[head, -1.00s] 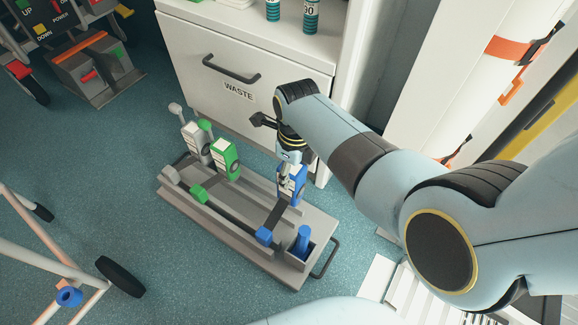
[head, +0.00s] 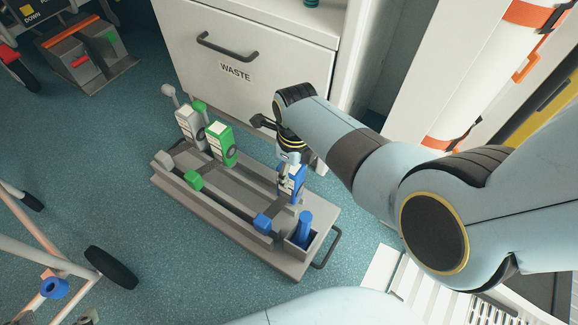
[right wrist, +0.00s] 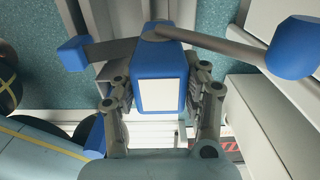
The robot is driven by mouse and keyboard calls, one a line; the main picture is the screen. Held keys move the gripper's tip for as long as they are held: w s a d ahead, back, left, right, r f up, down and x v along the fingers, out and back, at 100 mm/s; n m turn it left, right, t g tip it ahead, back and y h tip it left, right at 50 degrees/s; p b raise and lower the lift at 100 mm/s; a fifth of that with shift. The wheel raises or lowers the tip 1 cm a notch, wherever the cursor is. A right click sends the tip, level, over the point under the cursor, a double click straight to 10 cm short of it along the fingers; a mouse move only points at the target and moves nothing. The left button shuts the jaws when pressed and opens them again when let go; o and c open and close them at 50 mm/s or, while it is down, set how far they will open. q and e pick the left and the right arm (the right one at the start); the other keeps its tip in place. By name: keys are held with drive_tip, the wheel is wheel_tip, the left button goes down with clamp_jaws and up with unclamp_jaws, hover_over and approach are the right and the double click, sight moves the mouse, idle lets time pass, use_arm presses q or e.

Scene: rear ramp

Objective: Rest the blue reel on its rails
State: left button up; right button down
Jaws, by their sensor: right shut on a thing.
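The blue reel (head: 296,183) is an upright blue block with a white label. A dark strap runs from it to a blue end block (head: 263,222). My right gripper (head: 287,173) is shut on it from above, and the arm partly hides it. In the right wrist view, the blue reel (right wrist: 168,50) sits between both fingers (right wrist: 160,95), with a crank rod and blue knob (right wrist: 292,46) to its right. The grey rails (head: 225,208) lie beneath it on a low base; whether the reel touches them I cannot tell. My left gripper is not in view.
A green reel (head: 220,146) and a grey reel (head: 189,128) stand to the left on the same base. A blue cylinder (head: 304,228) stands in a box at its right end. A WASTE cabinet (head: 240,50) is behind; a wheeled frame (head: 110,267) stands front left.

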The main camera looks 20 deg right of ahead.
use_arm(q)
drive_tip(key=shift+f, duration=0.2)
use_arm(e)
drive_tip(key=shift+w+f, duration=0.1)
drive_tip(key=shift+f, duration=0.05)
drive_tip(key=c, duration=1)
unclamp_jaws()
drive_tip(key=shift+o, duration=2.1)
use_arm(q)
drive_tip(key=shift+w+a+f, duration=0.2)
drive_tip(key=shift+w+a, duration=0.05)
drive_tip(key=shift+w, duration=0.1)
